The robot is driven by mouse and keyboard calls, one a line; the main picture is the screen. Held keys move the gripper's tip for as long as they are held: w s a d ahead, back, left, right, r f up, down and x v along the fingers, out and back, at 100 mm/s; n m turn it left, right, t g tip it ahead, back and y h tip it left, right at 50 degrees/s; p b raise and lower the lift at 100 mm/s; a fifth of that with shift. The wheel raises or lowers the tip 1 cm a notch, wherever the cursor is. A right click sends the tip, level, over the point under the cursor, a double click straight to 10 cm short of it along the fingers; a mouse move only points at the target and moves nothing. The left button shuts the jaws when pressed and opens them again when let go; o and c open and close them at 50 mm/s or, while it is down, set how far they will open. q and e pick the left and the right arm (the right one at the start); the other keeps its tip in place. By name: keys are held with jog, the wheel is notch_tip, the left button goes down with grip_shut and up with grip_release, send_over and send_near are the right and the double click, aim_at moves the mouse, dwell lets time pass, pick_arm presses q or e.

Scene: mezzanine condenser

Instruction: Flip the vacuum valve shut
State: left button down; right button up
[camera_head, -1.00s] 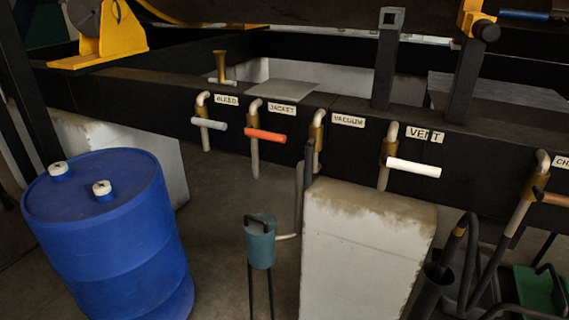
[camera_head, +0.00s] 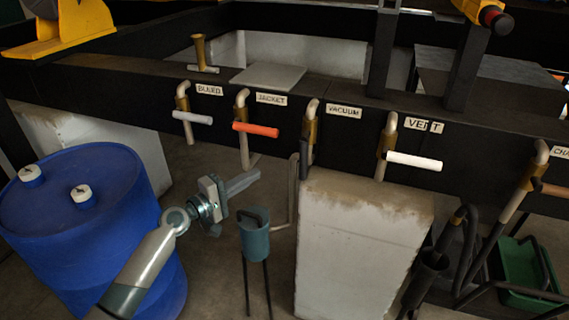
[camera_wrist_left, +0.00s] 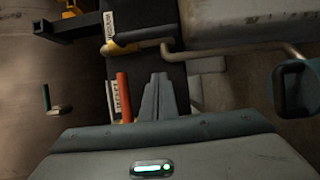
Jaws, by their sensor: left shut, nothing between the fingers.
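The vacuum valve (camera_head: 311,128) is a brass body on a pale pipe under the VACUUM label (camera_head: 344,111). Its dark handle (camera_head: 304,152) hangs down along the pipe. In the left wrist view the picture is turned sideways, and the dark vacuum handle (camera_wrist_left: 145,38) lies beyond my fingers, near its label (camera_wrist_left: 110,24). My left gripper (camera_head: 257,174) is shut and empty, below the orange jacket handle (camera_head: 256,130), left of and apart from the vacuum handle. Its closed fingers (camera_wrist_left: 158,78) point toward the beam. My right gripper is not in view.
A blue drum (camera_head: 85,215) stands beside my left arm. A teal cup on a stand (camera_head: 254,238) and a bent pipe (camera_head: 292,195) are close to my gripper's right. A white block (camera_head: 360,245) stands below the valves. The white vent handle (camera_head: 413,161) juts out at right.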

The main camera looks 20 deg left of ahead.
aim_at(304, 156)
pick_arm(q)
jog(key=shift+w+d, duration=0.1)
dwell(0.3)
jog(key=w+d+p, duration=0.5)
jog(key=w+d, duration=0.2)
jog(key=d, duration=0.1)
jog(key=shift+w+d, duration=0.2)
jog(key=shift+w, duration=0.15)
jog(key=shift+f, duration=0.1)
dwell(0.4)
